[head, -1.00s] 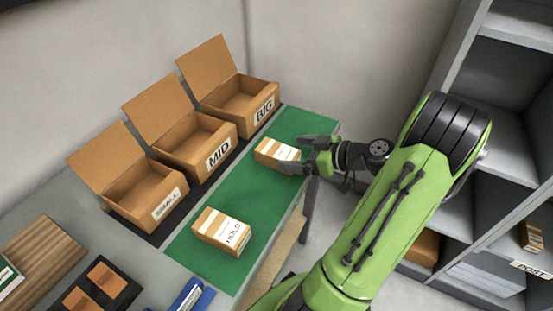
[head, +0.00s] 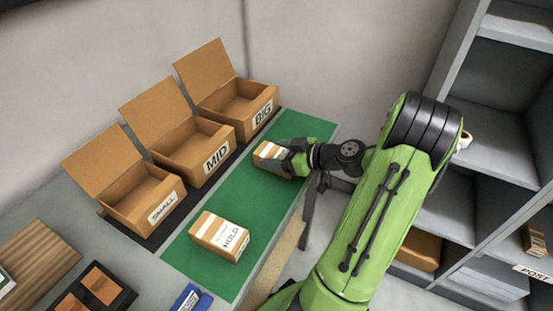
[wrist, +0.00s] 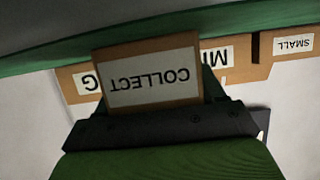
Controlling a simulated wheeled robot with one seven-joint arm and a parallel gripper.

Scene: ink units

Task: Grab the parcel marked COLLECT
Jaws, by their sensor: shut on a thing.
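The parcel marked COLLECT (wrist: 152,78) is a small brown box with a white label, upside down in the wrist view. In the head view the same parcel (head: 265,151) is at the far part of the green mat (head: 212,211), partly hidden by my gripper. My gripper (head: 283,158) is shut on this parcel, with the fingers at its sides. I cannot tell whether the parcel touches the mat. A second parcel marked HOLD (head: 219,235) lies on the near part of the mat, apart from my gripper.
Open boxes marked SMALL (head: 146,208), MID (head: 196,152) and BIG (head: 240,106) stand in a row left of the mat. A black tray (head: 122,297) and a blue item (head: 192,298) are at the near edge. Grey shelves (head: 497,142) stand at the right.

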